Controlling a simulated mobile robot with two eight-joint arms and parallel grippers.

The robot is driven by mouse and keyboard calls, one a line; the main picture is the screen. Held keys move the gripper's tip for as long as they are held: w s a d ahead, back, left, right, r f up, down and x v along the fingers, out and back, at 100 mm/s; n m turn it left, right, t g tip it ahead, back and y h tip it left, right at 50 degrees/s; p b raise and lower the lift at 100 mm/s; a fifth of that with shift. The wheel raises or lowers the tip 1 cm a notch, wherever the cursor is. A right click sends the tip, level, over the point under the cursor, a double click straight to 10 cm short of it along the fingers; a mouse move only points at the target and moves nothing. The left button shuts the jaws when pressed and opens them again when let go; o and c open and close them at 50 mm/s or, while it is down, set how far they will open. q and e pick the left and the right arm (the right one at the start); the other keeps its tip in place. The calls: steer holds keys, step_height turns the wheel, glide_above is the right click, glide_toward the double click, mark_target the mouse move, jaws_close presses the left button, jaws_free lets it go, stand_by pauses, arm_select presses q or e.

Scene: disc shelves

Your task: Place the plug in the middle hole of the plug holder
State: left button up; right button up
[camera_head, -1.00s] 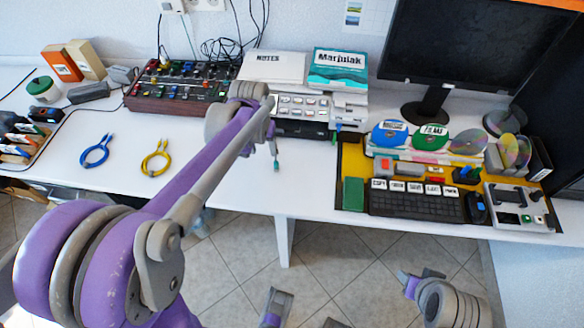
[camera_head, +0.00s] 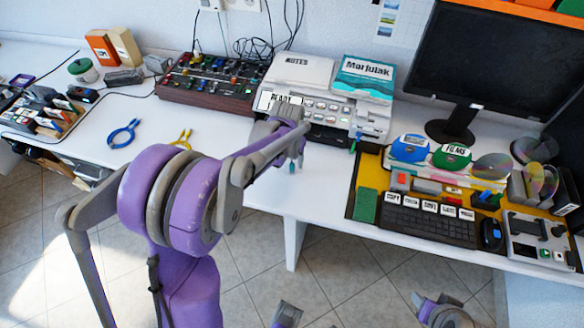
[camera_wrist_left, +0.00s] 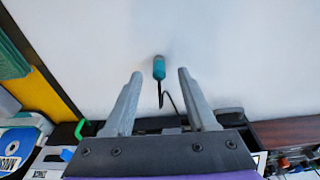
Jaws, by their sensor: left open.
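The teal plug (camera_wrist_left: 159,68) shows in the left wrist view with a thin dark cable running back from it. It lies in line with the gap between my open left gripper's (camera_wrist_left: 159,75) fingertips, with space on both sides. In the head view the left gripper (camera_head: 297,157) is over the white table in front of the printer, pointing down, and the small teal plug (camera_head: 292,168) shows at its fingertips. I cannot tell whether the plug touches the table. I cannot make out a plug holder for certain.
A printer (camera_head: 360,125) and a dark red switch box (camera_head: 205,88) stand behind the gripper. Blue cable (camera_head: 122,134) and yellow cable (camera_head: 183,139) lie to the left. A keyboard (camera_head: 425,225) and yellow mat (camera_head: 369,178) are to the right. The table's front edge is close.

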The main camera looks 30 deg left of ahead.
mark_target(292, 168)
arm_select(q)
steer(key=shift+w+f, duration=0.15)
steer(key=shift+f, duration=0.55)
steer(key=shift+w+f, duration=0.1)
steer(key=shift+f, duration=0.6)
jaws_close()
